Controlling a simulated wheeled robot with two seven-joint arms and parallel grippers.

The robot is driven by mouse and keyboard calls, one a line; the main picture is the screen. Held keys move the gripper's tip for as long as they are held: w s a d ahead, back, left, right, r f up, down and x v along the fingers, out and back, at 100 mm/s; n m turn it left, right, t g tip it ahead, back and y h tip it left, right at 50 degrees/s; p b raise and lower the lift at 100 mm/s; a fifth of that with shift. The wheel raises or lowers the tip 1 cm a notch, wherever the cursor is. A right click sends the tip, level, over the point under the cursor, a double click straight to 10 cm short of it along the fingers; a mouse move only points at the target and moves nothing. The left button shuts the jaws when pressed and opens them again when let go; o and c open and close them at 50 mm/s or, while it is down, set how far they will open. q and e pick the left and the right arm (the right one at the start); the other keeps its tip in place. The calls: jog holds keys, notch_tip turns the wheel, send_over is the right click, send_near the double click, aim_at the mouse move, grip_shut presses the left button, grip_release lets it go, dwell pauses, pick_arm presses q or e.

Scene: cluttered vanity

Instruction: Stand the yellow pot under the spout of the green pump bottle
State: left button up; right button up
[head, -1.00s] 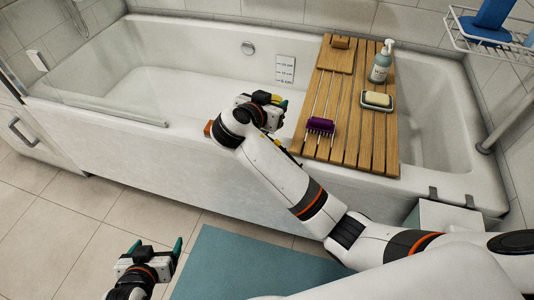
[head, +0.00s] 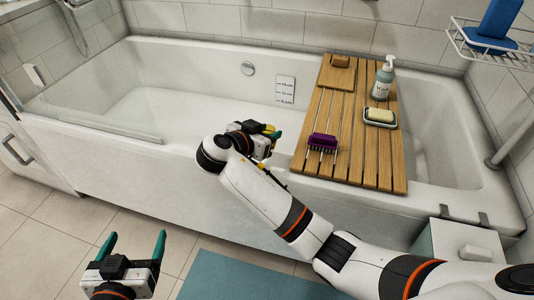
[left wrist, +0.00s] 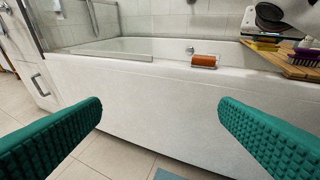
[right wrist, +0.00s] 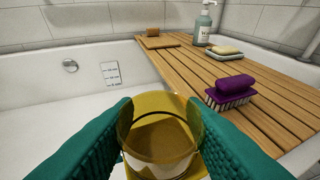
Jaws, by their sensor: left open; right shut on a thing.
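The green pump bottle (head: 382,82) stands upright near the far end of the wooden bath board; it also shows in the right wrist view (right wrist: 202,28). My right gripper (head: 267,139) is shut on the yellow pot (right wrist: 160,142), one finger on each side. The pot is see-through amber yellow and is held over the tub, left of the board and apart from it. In the head view only a bit of yellow shows at the fingers. My left gripper (head: 134,242) is open and empty, low in front of the tub, its fingers framing the tub wall in its wrist view (left wrist: 160,108).
The board (head: 358,150) spans the tub (head: 110,150). It carries a purple brush (head: 322,142) at its near left, a soap dish with soap (head: 380,115) in front of the bottle, and a wooden block (head: 341,61). An orange-brown roll (left wrist: 204,62) lies on the tub rim.

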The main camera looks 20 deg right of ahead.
notch_tip(320, 180, down, 2)
jog(key=shift+f, duration=0.25)
notch_tip(320, 180, down, 3)
jog(key=shift+r+b, duration=0.15)
jog(key=shift+b, duration=0.5)
jog(key=shift+f, duration=0.4)
pick_arm(q)
jog(key=r+t, duration=0.1)
jog(key=w+r+t+h, duration=0.1)
jog(key=r, duration=0.1)
jog(key=d+r+t, duration=0.1)
jog(key=r+t, duration=0.1)
jog(key=shift+w+d+r+h, duration=0.1)
jog(key=shift+w+r+h, duration=0.05)
jog(key=shift+r+h, duration=0.15)
pick_arm(e)
jog(key=shift+f, duration=0.15)
pick_arm(q)
jog(key=shift+r+t, duration=0.3)
jog(key=shift+r, duration=0.1)
pick_arm(e)
jog(key=o, duration=1)
